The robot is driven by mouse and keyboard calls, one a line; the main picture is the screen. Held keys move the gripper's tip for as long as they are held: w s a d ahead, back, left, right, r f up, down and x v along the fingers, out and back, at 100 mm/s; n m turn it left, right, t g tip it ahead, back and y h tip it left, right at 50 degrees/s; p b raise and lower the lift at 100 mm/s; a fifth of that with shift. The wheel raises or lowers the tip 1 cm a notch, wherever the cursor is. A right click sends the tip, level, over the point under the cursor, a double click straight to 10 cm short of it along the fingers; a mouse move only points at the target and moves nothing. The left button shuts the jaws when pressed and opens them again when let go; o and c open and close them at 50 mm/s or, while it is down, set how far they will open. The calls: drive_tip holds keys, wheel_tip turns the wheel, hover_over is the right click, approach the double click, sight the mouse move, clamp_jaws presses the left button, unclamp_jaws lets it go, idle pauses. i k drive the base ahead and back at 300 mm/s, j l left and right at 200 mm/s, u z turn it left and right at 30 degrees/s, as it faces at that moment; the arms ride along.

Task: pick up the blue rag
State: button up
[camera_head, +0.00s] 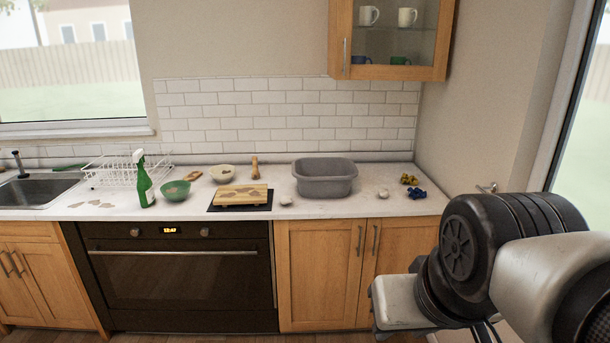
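A small crumpled blue item, which looks like the blue rag (416,193), lies on the white countertop (330,207) near its right end. It is small in the picture and its folds are hard to make out. A yellow crumpled item (409,180) lies just behind it, close to or touching it. My arm fills the lower right of the view, in front of the counter and apart from the rag. The fingers of my gripper do not show.
A grey basin (325,178) stands left of the rag, with a pale round item (384,192) between them. Further left are a wooden board (240,196), a green bowl (175,191) and a green spray bottle (143,182). A glass-fronted cabinet (389,72) hangs above.

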sight(417, 193)
drive_tip(key=i+j+z, duration=0.1)
drive_tip(key=i+z, duration=0.15)
drive_tip(key=i, duration=0.25)
drive_tip(key=i+j+z, duration=0.25)
drive_tip(key=i, duration=0.25)
drive_tip(key=i+j+z, duration=0.2)
drive_tip(key=i, duration=0.3)
drive_tip(key=i+j+z, duration=0.25)
drive_tip(key=i, duration=0.25)
drive_tip(key=u, duration=3.35)
drive_tip(key=z, duration=3.5)
drive_tip(key=j, duration=0.05)
